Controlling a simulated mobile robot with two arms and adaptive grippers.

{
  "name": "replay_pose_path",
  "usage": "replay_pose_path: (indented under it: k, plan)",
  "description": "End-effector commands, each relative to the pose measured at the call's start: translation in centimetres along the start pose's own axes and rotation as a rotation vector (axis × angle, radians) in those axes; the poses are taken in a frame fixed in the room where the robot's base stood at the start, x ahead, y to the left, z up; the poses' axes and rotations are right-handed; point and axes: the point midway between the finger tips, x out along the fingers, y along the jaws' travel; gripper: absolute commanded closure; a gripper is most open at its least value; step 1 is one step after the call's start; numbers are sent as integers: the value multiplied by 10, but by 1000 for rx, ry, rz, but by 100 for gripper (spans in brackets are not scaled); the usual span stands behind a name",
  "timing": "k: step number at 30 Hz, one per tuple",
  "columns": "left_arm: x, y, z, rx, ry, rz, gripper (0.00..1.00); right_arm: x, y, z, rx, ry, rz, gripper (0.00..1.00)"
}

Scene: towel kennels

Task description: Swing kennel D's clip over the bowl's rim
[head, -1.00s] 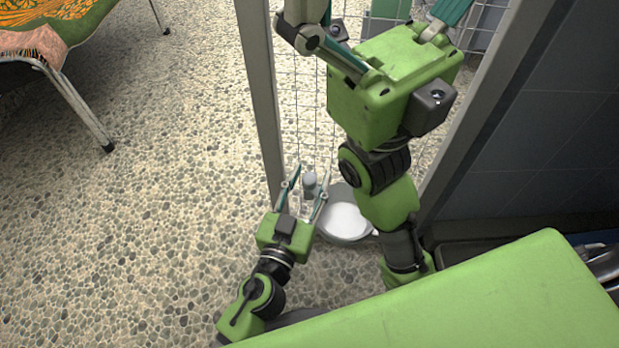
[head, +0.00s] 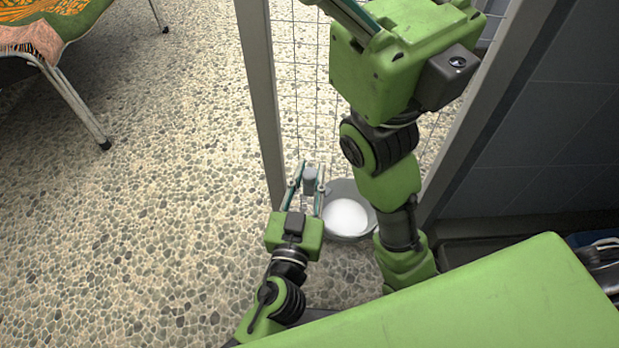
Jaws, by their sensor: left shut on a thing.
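The grey bowl (head: 366,232) with a white inside stands on the floor at the foot of the wire mesh door. A small grey clip (head: 310,180) shows just left of the bowl, near its rim. My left gripper (head: 307,172) is at the clip, with its fingers closed on the clip's sides. Whether the clip touches the rim or lies over it, I cannot tell. My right gripper (head: 352,14) is high in front of the mesh, with its fingertips mostly cut off by the top edge. My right forearm hides the area right of the bowl.
The kennel's grey door post (head: 262,100) stands left of the mesh (head: 300,60), and another frame bar (head: 490,110) slopes on the right. A cot with a patterned cloth (head: 60,20) is at the upper left. The pebbled floor on the left is clear.

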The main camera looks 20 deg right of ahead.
Motion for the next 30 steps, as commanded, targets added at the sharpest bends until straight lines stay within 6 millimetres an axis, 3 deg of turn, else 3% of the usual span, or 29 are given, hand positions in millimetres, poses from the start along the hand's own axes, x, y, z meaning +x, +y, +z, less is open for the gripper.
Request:
replay_pose_path:
  k: [8,9,11,23,30]
  plan:
    - [0,0,-1,-1,0,-4,100,1,0,-1,0,3,0,0]
    - [0,0,-1,0,0,-4,77,1,0,-1,1,3,0,0]
    - [0,0,-1,0,0,-4,62,1,0,-1,1,3,0,0]
    - [-3,0,0,0,-2,-4,62,0,0,0,1,0,2,0]
    - [-33,0,1,-3,-6,-4,62,0,0,0,1,1,1,0]
